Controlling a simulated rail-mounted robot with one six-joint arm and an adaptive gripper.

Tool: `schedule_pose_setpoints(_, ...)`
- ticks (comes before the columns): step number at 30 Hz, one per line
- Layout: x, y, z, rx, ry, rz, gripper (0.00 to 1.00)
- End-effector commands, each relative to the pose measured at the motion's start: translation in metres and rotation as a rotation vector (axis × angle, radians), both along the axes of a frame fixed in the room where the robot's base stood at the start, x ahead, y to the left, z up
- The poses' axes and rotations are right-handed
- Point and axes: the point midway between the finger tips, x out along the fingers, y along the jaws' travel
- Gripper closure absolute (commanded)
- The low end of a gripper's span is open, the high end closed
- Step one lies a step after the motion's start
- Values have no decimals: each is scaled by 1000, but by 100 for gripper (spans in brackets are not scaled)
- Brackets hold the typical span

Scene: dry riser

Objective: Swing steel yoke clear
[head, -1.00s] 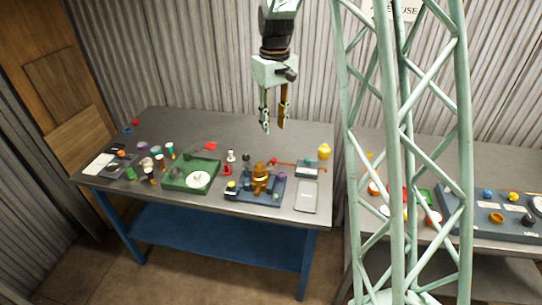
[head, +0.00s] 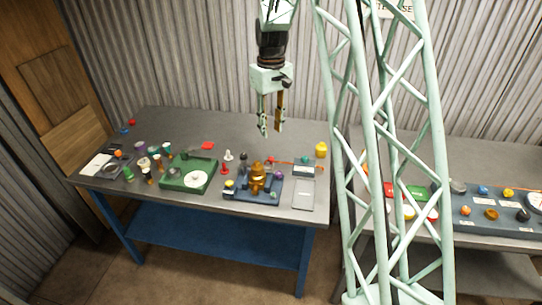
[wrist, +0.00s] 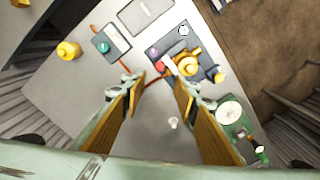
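A brass valve body (head: 257,177) stands upright on a dark blue-grey base plate (head: 236,196) near the bench's front. It also shows in the wrist view (wrist: 188,64), with a red part beside it. I cannot pick out the steel yoke with certainty at this size. My gripper (head: 271,131) hangs above the bench, fingers pointing down, behind and above the brass valve. In the wrist view my gripper (wrist: 158,84) has its two fingers well apart with nothing between them. It touches nothing.
A green tray (head: 207,178) with a white disc lies left of the base plate. A grey box (head: 303,171), a pale flat tray (head: 303,196) and a yellow object (head: 321,149) lie to the right. Several small parts crowd the bench's left end.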

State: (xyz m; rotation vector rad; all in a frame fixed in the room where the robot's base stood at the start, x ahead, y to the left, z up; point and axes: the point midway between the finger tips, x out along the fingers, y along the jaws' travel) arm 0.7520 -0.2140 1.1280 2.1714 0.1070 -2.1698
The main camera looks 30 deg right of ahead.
Motion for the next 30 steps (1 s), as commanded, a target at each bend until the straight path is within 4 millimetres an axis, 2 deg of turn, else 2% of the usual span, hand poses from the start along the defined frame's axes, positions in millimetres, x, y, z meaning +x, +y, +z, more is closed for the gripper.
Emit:
schedule_pose_setpoints(8,-1,0,-22,1,2,0,72)
schedule_pose_setpoints(30,-1,0,-115,1,3,0,72)
